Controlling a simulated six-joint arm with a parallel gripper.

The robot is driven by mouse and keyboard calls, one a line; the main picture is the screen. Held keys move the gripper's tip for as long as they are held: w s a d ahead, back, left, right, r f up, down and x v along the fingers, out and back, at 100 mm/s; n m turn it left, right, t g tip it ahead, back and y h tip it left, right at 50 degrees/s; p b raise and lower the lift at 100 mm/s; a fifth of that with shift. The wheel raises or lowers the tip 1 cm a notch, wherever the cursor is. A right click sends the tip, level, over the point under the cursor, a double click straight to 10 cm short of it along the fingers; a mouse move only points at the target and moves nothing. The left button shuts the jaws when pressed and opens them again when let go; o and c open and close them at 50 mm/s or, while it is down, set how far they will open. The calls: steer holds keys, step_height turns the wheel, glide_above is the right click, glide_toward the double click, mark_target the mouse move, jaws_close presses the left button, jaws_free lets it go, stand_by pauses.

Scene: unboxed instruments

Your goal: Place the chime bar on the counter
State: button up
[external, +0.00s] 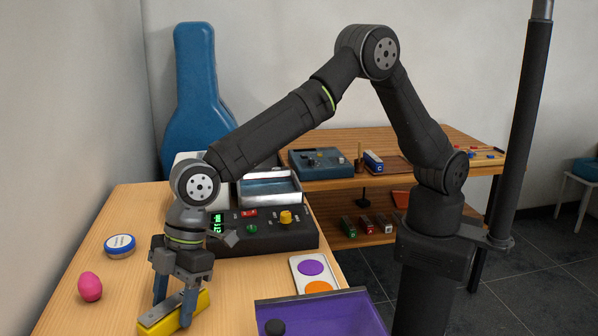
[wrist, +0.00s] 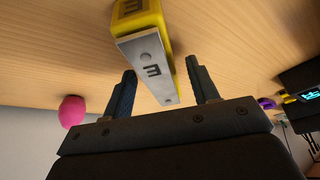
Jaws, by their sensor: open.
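A yellow chime bar (external: 172,315) with a silver plate is at the front left, on or just above the wooden counter (external: 128,215). In the wrist view the chime bar (wrist: 150,62) shows its silver plate, marked with an E-like letter, and a yellow body. My gripper (external: 174,300) points down over it with the jaws open. In the wrist view the fingers of my gripper (wrist: 162,72) stand on either side of the bar, with gaps visible. The wrist view shows wood around the bar.
A pink egg-shaped thing (external: 90,287) and a round blue-and-white tin (external: 120,246) lie left of my gripper. A dark control box (external: 262,237) stands behind. A purple bin (external: 350,315) is at the front right. More coloured bars (external: 365,224) sit on the back shelf.

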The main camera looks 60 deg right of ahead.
mark_target(166, 306)
steer(key=v, duration=1.2)
steer(key=x, duration=1.2)
steer(key=shift+f, duration=0.25)
step_height(166, 306, up, 3)
steer(key=shift+r, duration=0.75)
steer(key=shift+f, duration=0.1)
